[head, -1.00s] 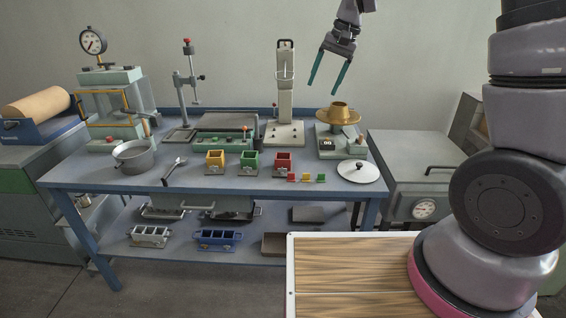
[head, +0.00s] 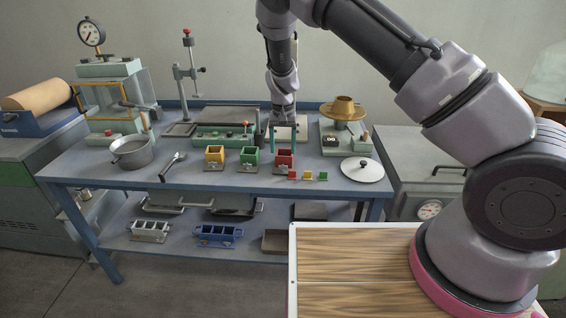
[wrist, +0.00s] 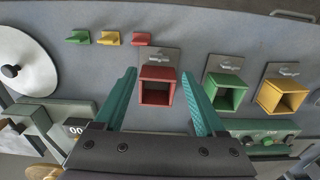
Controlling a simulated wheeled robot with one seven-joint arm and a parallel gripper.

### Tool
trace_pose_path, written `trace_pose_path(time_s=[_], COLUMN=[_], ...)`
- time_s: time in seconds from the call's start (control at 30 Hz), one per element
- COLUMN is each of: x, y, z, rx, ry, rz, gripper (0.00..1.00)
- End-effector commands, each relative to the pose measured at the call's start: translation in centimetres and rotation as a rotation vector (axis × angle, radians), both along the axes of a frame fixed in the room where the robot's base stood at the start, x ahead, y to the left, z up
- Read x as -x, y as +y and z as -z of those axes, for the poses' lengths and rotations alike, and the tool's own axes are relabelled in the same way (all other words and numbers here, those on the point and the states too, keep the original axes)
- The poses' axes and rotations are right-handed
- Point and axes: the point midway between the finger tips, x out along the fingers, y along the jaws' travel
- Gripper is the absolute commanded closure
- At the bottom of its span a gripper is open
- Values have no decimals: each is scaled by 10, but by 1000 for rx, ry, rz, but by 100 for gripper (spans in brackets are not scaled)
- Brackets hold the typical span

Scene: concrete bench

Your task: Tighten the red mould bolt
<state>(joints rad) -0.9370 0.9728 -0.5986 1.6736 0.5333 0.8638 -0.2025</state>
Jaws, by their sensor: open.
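The red mould (head: 285,157) is a small open-topped box on a grey base plate, at the right end of a row of three moulds on the bench. It also shows in the wrist view (wrist: 157,88). A small grey bolt-like fitting (wrist: 161,57) lies on its plate; its details are too small to tell. My gripper (wrist: 158,76) is open and empty, with one teal finger on either side of the red mould in the wrist view. In the head view my gripper (head: 281,141) is just above and behind the mould; contact cannot be told.
The green mould (head: 249,158) and yellow mould (head: 215,156) stand to the left. Small red, yellow and green pieces (head: 308,175) lie close in front at the right. A round lid (head: 362,170), a pot (head: 132,153) and a brass-topped device (head: 343,112) stand around. The bench front is mostly clear.

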Motion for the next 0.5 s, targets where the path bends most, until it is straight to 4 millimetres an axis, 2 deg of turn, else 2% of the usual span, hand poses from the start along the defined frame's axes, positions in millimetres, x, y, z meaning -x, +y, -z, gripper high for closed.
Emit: trace_pose_path(time_s=[0.03, 0.2, 0.3, 0.5], x=[1, 1, 0, 0], y=[-1, -1, -1, 0], z=[12, 42, 54, 65], rx=[3, 3, 2, 0], ry=[2, 2, 1, 0], rz=[2, 2, 1, 1], gripper=[28, 28, 28, 28])
